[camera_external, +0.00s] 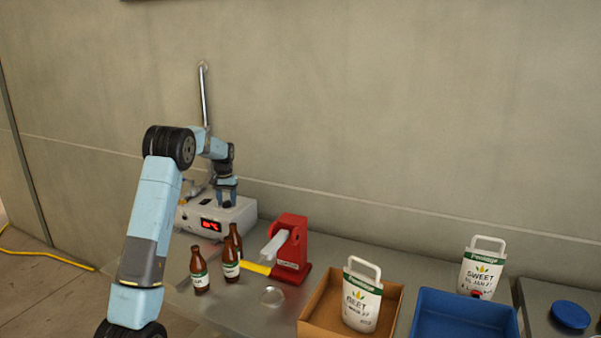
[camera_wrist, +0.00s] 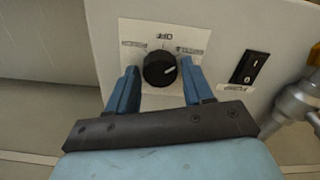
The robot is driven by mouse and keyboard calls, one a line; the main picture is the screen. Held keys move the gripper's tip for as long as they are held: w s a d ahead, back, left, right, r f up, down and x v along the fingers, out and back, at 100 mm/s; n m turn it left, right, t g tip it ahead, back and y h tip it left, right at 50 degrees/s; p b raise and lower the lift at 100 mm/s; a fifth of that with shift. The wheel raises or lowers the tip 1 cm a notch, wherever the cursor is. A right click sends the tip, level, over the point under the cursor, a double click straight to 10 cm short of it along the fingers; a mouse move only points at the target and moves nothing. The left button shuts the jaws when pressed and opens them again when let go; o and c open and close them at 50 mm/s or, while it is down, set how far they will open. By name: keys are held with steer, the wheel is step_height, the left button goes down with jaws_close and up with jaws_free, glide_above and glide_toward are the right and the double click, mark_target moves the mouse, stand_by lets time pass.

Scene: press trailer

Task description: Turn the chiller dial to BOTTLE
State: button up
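The chiller is a white box (camera_external: 243,215) with a red lit display (camera_external: 210,225), standing on the bench by the wall. Its black round dial (camera_wrist: 158,70) sits on a white label plate (camera_wrist: 135,33) in the wrist view. OFF is printed at the plate's edge, upside down; the words to its left and right are too small to read. A pale mark shows on the dial's right side. My gripper (camera_wrist: 159,80) is open, with one blue finger on each side of the dial and a small gap at each. In the external view my gripper (camera_external: 227,192) is over the chiller's top.
A black rocker switch (camera_wrist: 249,67) and a metal fitting (camera_wrist: 296,105) are right of the dial. Brown bottles (camera_external: 199,270) and a red press (camera_external: 291,249) stand close to the chiller. A cardboard box (camera_external: 318,311) and a blue tray (camera_external: 463,307) are farther right.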

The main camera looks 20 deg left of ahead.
mark_target(214, 207)
steer(key=shift+o, duration=1.3)
step_height(214, 207, up, 14)
steer(key=shift+f, duration=0.2)
